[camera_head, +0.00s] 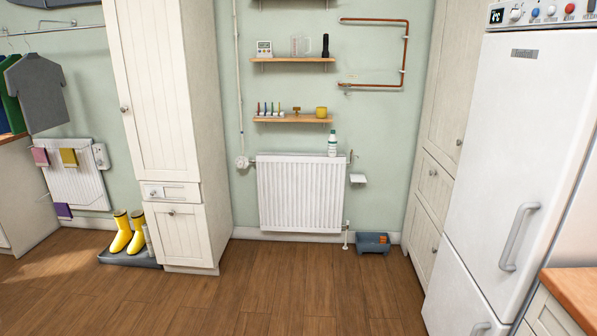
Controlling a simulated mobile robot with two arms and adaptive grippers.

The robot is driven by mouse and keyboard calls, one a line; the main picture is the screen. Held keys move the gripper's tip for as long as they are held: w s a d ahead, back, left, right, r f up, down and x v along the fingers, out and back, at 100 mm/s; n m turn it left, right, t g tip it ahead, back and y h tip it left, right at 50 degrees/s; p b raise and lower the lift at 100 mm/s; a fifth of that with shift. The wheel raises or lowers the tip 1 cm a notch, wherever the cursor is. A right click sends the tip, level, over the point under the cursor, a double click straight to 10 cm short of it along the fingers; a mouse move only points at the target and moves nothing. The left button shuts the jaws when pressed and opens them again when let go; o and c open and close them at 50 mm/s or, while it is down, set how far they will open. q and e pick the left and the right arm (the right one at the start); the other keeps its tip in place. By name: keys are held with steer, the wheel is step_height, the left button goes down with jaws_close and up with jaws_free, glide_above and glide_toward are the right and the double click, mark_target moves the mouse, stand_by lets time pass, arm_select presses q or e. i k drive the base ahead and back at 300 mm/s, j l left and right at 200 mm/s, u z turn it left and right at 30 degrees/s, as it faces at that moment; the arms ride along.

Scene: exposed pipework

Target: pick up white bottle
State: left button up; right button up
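A white bottle (332,145) with a green label stands upright on top of the white radiator (300,195), near its right end. The wall behind it is pale green. Neither of my grippers is in the head view, and no part of my arms shows near the bottle.
Wooden shelves (292,119) with small items hang above the radiator. A blue-grey box (373,243) sits on the floor at its right. Tall cabinets (160,110) stand left, a white fridge (525,150) right. The wooden floor (290,285) in front is clear.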

mark_target(332, 141)
steer(key=i, duration=1.95)
steer(key=i+j, duration=0.1)
steer(key=i, duration=1.8)
steer(key=l+z, duration=0.05)
steer(key=l, duration=0.05)
